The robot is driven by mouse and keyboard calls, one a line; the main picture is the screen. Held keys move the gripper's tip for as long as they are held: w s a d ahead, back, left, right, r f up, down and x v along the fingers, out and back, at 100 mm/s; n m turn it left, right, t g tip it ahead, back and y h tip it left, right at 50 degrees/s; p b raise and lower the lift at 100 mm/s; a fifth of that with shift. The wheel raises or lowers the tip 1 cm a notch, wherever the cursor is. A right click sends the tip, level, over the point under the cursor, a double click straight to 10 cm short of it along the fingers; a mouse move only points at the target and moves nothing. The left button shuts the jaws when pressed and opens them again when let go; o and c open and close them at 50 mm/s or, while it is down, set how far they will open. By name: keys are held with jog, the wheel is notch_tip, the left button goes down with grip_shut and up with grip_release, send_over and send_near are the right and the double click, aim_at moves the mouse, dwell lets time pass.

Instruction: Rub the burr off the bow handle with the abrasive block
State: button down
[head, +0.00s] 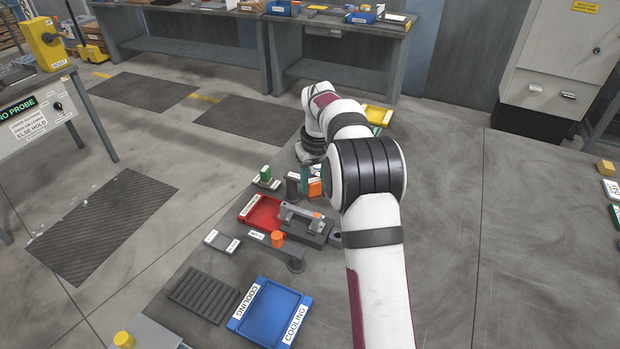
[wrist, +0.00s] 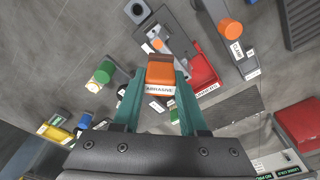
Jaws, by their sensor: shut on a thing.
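My gripper (wrist: 160,82) has teal fingers shut on the orange abrasive block (wrist: 160,73), with its "ABRASIVE" label facing the wrist camera. In the head view the block (head: 315,188) shows beside my fingers, partly hidden by my arm. The grey bow handle (head: 299,212) lies on a dark fixture block (head: 312,233), with a small orange spot on it. In the wrist view the handle (wrist: 153,32) is just beyond the block; I cannot tell whether they touch. The burr itself is too small to make out.
A red tray (head: 259,212) lies left of the fixture. An orange knob (head: 277,238) stands on a grey bar in front. A blue cooling tray (head: 269,313) and a ribbed dark rack (head: 203,294) are nearer. A green piece (head: 265,174) stands behind the red tray.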

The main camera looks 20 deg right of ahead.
aim_at(314, 195)
notch_tip(314, 195, down, 6)
jog(key=shift+r, duration=0.1)
jog(key=shift+w+a+f, duration=0.25)
jog(key=shift+w+a, duration=2.35)
jog(key=shift+a, duration=0.05)
jog(key=shift+s+d+r, duration=0.1)
jog(key=shift+s+d, duration=2.55)
jog(key=shift+r, duration=4)
